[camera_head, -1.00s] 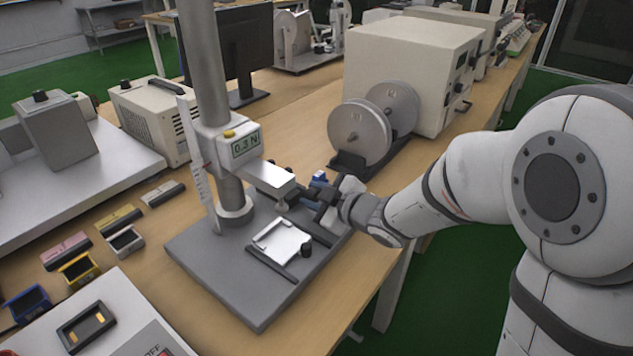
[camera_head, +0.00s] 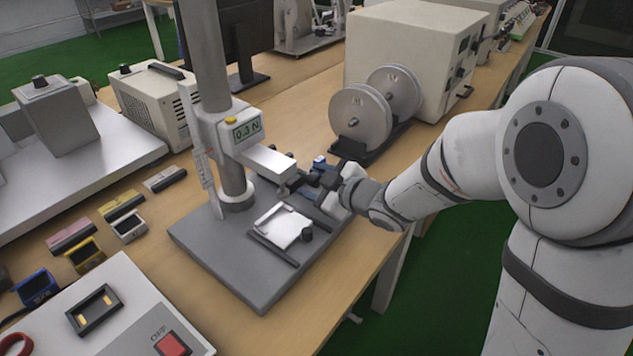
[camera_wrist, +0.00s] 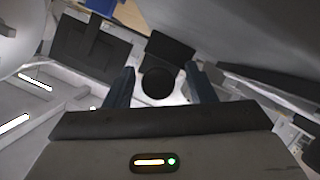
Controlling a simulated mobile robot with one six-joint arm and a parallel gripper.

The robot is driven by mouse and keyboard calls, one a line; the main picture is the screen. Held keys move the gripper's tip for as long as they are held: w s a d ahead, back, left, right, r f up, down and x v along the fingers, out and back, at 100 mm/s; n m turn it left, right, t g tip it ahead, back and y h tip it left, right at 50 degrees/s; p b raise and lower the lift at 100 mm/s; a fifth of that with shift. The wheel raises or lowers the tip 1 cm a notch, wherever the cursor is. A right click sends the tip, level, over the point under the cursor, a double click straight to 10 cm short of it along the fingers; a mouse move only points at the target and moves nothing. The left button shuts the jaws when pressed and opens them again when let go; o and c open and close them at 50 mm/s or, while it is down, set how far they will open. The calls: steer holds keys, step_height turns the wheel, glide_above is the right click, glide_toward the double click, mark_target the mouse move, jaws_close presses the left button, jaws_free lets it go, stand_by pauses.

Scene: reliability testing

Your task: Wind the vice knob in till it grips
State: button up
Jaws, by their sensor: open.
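The vice is low on the grey stand's base, with a white piece (camera_head: 283,226) between dark bars and a small black vice knob (camera_head: 306,234) at its right. My gripper (camera_head: 299,184) reaches in from the right, beside the gauge's arm, and appears above the knob in the head view. In the wrist view my gripper (camera_wrist: 163,88) is open, its two dark fingers apart. A round black knob-like end (camera_wrist: 158,84) shows between them, with a dark block behind. I cannot tell whether the fingers touch it.
The stand's column (camera_head: 214,100) and force gauge (camera_head: 244,133), reading 0.3 N, rise left of my gripper. Grey discs (camera_head: 360,118) stand behind it. A small blue part (camera_head: 319,163) is close by. The bench's front edge is to the right.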

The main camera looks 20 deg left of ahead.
steer(key=p+v, duration=0.1)
steer(key=v, duration=0.6)
steer(key=shift+s+d, duration=0.25)
steer(key=shift+d, duration=0.05)
